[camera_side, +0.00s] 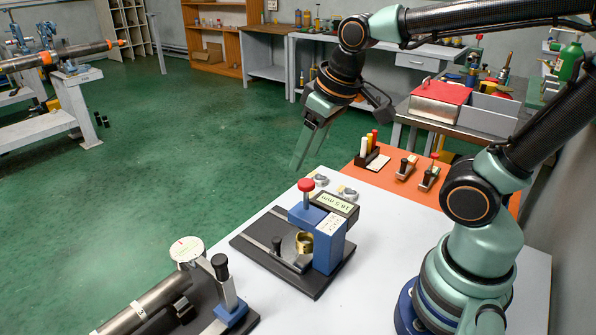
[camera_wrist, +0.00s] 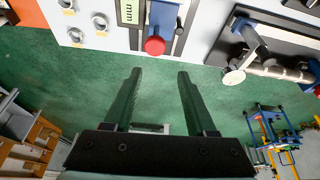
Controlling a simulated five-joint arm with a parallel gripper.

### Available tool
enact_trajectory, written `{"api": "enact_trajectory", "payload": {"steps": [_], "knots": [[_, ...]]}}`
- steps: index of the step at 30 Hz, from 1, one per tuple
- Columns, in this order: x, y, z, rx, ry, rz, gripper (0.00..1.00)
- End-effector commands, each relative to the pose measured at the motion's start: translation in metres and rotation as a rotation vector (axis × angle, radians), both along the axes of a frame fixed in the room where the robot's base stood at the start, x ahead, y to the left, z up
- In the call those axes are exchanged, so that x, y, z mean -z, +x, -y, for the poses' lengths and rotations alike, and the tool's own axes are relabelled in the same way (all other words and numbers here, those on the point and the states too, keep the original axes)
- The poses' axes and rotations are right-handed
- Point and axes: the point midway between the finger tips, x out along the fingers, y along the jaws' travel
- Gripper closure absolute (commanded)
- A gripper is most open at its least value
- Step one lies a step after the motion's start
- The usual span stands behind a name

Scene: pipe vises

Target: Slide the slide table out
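A blue gauge stand (camera_side: 328,240) with a red knob (camera_side: 306,185) and a display reading about 16.5 mm stands on a dark base plate (camera_side: 318,284) on the white bench. A brass ring (camera_side: 304,242) sits low in the stand. Beside it, a low grey slide (camera_side: 285,254) with a small black knob (camera_side: 277,243) lies along the plate; I take this for the slide table. My gripper (camera_side: 304,158) is open and empty, above and beyond the bench edge, apart from the stand. In the wrist view, the red knob (camera_wrist: 154,46) shows between and past my open fingers (camera_wrist: 160,75).
A dark fixture with a steel pipe (camera_side: 140,302), a round dial (camera_side: 187,249) and a black-knobbed lever (camera_side: 220,267) stands at the front left. An orange mat (camera_side: 385,184) holds racks and tools. Bare bench lies right of the stand.

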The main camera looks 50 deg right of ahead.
Motion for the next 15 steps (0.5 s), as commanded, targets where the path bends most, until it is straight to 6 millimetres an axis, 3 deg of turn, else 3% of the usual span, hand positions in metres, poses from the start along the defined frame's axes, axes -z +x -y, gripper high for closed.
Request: {"api": "enact_trajectory", "payload": {"steps": [6, 15], "knots": [[0.028, 0.024, -0.022, -0.098, -0.024, -0.187, 0.44], [0.062, 0.041, -0.042, -0.182, -0.047, -0.342, 0.44]]}}
